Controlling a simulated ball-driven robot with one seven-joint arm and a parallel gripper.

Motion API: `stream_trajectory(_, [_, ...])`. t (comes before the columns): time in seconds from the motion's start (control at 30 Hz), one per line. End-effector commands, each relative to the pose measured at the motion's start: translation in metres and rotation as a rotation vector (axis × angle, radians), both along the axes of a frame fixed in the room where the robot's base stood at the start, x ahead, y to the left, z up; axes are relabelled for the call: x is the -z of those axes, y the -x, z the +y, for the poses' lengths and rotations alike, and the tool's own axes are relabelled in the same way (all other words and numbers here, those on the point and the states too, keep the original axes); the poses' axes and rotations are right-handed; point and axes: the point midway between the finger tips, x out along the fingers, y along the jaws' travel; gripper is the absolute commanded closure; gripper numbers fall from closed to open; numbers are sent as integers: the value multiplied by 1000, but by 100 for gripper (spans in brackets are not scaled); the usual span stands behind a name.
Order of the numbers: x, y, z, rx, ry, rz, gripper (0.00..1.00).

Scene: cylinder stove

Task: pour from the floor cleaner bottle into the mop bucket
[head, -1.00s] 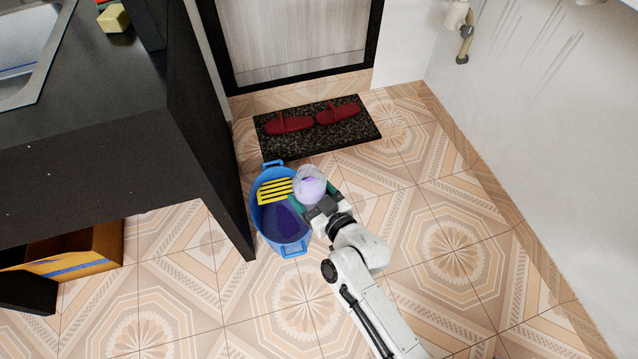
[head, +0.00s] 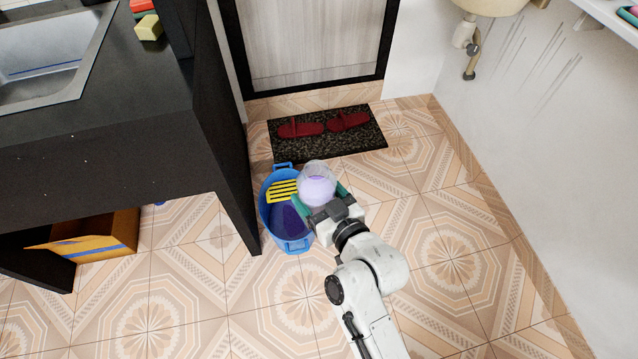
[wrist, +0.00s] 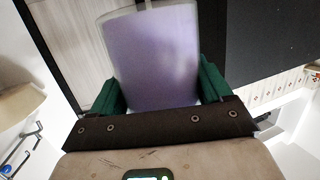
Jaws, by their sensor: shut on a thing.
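The floor cleaner bottle (head: 317,187) is translucent with pale purple liquid inside. My gripper (head: 327,200) is shut on it, with a green finger on each side. The bottle also fills the middle of the wrist view (wrist: 158,60), between the green fingers. The mop bucket (head: 268,222) is blue, with a yellow slatted wringer (head: 283,191) at its far part and dark purple-blue inside. In the head view the bottle overlaps the bucket's right rim. Its height above the bucket and its exact tilt are hard to tell, and I see no stream of liquid.
A black counter (head: 120,150) with a sink (head: 50,60) stands close to the bucket's left. A dark mat (head: 330,148) with red slippers (head: 300,129) lies behind the bucket by the door. A cardboard box (head: 95,240) sits under the counter. The tiled floor to the right is clear.

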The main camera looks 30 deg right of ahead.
Motion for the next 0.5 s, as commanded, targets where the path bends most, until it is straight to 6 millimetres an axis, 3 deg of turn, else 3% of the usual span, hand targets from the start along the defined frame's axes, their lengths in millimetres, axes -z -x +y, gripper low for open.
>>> stream_trajectory(0.17, [-6,0,0,0,1,-3,70])
stream_trajectory(0.5, [-38,0,0,0,1,-3,70])
